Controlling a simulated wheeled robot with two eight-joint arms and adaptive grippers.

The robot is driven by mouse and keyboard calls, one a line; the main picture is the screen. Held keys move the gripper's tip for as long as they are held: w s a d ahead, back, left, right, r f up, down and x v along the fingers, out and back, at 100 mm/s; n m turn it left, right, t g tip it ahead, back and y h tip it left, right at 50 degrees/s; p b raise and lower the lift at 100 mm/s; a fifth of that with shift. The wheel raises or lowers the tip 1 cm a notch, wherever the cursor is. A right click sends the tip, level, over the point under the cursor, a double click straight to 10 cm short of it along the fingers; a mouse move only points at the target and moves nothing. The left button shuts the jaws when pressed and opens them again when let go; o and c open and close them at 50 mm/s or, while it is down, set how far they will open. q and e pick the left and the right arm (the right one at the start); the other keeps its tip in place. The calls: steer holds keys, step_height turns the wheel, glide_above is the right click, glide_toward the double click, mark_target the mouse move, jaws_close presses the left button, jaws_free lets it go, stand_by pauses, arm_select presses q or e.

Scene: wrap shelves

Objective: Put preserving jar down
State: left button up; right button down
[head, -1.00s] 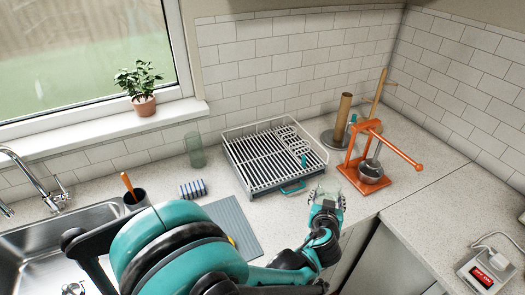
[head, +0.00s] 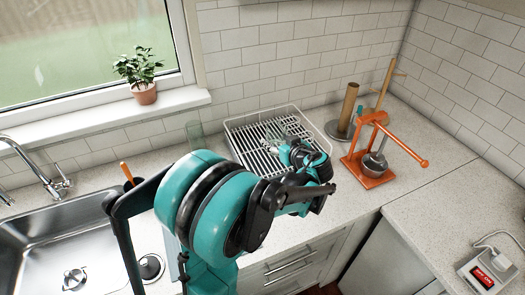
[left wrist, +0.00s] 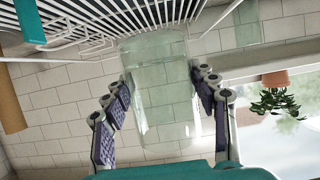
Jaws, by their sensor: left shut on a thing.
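My left gripper (head: 284,145) is over the wire dish rack (head: 236,123) on the counter. The clear preserving jar (left wrist: 160,95) is between its fingers in the left wrist view, where the left gripper (left wrist: 161,92) is shut on it. In the head view the jar is faint and mostly hidden by the gripper. In the left wrist view, which is upside down, the jar's base end lies close to the dish rack wires (left wrist: 100,22); I cannot tell whether they touch. My right gripper is not in view.
The sink (head: 70,250) is at the left. A potted plant (head: 142,80) is on the sill.

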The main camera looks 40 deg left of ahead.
arm_select(q)
steer(key=a+f, duration=0.1)
steer(key=a, duration=0.1)
steer(key=a+f+b, duration=0.1)
steer(key=a, duration=0.1)
steer(key=w+a+f, duration=0.1)
steer(key=a+f, duration=0.1)
steer(key=shift+a, duration=0.1)
step_height(320, 180, down, 4)
steer(key=shift+f+b, duration=0.1)
steer(key=shift+b, duration=1.1)
steer(key=shift+r, duration=0.2)
steer(key=shift+f, duration=0.1)
steer(key=o, duration=0.9)
steer(key=shift+f, duration=0.15)
steer(key=o, duration=0.4)
steer(key=shift+r, duration=0.2)
